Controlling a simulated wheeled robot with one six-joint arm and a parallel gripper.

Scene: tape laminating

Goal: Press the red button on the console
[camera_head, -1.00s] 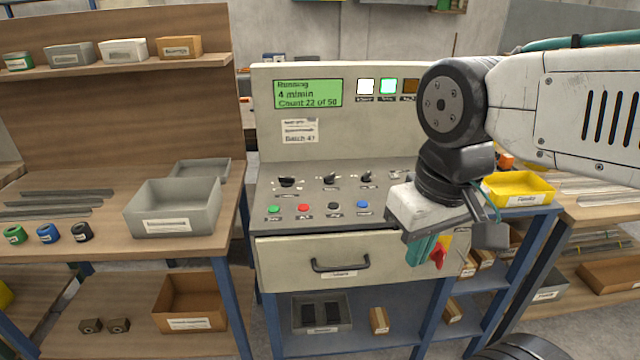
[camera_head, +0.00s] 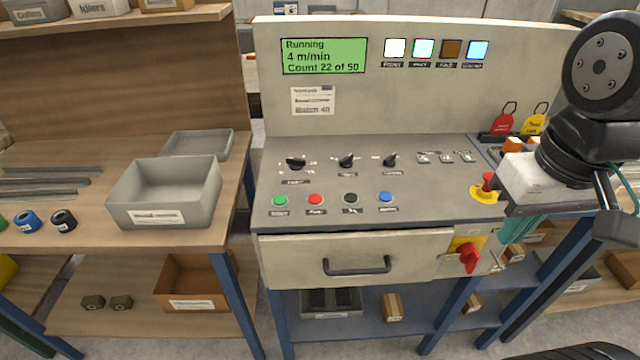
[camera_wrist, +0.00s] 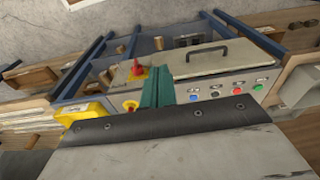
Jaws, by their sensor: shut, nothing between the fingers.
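The console (camera_head: 400,215) stands in the middle of the head view with a sloped panel. The red button (camera_head: 316,199) is on its front row, between a green button (camera_head: 280,201) and a black button (camera_head: 350,199), with a blue button (camera_head: 386,197) further right. My gripper (camera_head: 518,229), with teal fingers, is at the console's right end, well to the right of the red button and apart from it. In the wrist view the teal fingers (camera_wrist: 155,92) are together and empty. The red button (camera_wrist: 237,91) shows there to their right.
A red emergency stop on a yellow base (camera_head: 484,193) stands close left of my gripper. A red rotary switch (camera_head: 468,257) and a drawer handle (camera_head: 357,266) project from the front. Three black knobs sit behind the buttons. A grey bin (camera_head: 165,195) is on the left bench.

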